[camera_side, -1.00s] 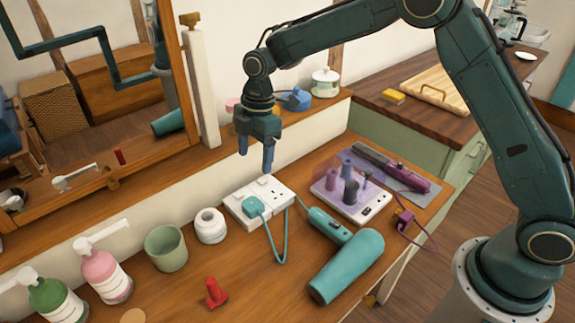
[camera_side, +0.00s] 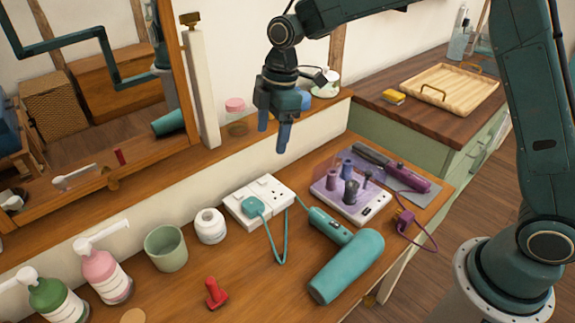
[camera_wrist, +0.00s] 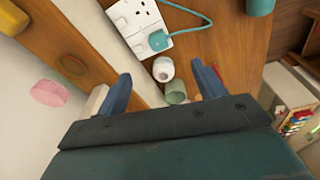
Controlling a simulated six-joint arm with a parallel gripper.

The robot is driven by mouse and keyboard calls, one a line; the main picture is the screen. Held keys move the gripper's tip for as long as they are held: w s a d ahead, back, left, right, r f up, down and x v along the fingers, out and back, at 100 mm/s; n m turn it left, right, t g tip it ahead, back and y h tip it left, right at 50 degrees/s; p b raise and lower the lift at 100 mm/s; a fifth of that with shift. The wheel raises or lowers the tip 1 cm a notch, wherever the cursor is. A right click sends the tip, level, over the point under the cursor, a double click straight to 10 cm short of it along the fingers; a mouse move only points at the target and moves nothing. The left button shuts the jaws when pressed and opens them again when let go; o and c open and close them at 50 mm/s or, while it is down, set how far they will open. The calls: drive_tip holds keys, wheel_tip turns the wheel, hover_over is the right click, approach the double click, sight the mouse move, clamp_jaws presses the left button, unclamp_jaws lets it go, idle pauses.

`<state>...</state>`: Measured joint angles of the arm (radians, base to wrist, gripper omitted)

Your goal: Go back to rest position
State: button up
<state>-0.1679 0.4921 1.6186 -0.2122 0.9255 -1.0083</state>
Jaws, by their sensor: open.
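My gripper (camera_side: 272,136) hangs in the air above the back of the wooden table, close to the wall ledge. Its blue fingers are apart with nothing between them. In the wrist view the fingers of my gripper (camera_wrist: 163,90) also stand apart and empty. Below it, the white socket strip (camera_side: 268,187) lies on the table with a teal plug (camera_side: 253,206) in it. A teal cord runs from that plug to the teal hair dryer (camera_side: 345,267) on the table.
A white roll (camera_side: 210,226), a green cup (camera_side: 166,248), a red object (camera_side: 216,293) and pump bottles (camera_side: 106,275) stand left on the table. A purple straightener (camera_side: 400,172) and a white-purple unit (camera_side: 350,197) lie right. The mirror frame (camera_side: 185,70) and wall ledge (camera_side: 215,165) are near.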

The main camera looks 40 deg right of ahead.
drive_tip(key=s+d+r+m+t, duration=0.1)
drive_tip(key=s+d+r+m, duration=0.3)
drive_tip(key=s+r, duration=0.25)
drive_tip(key=s+d+r+m+t, duration=0.1)
drive_tip(key=s+d+r+m, duration=0.2)
drive_tip(key=s+r, duration=0.3)
drive_tip(key=s+d+f+m+t, duration=0.1)
drive_tip(key=s+m, duration=0.3)
drive_tip(key=s, duration=0.5)
drive_tip(key=s+d+m+t+h, duration=0.1)
drive_tip(key=s+d+m, duration=0.3)
drive_tip(key=s, duration=0.5)
drive_tip(key=shift+s+f+t+h, duration=0.2)
drive_tip(key=shift+f+t+h, duration=0.1)
drive_tip(key=shift+f+t, duration=0.1)
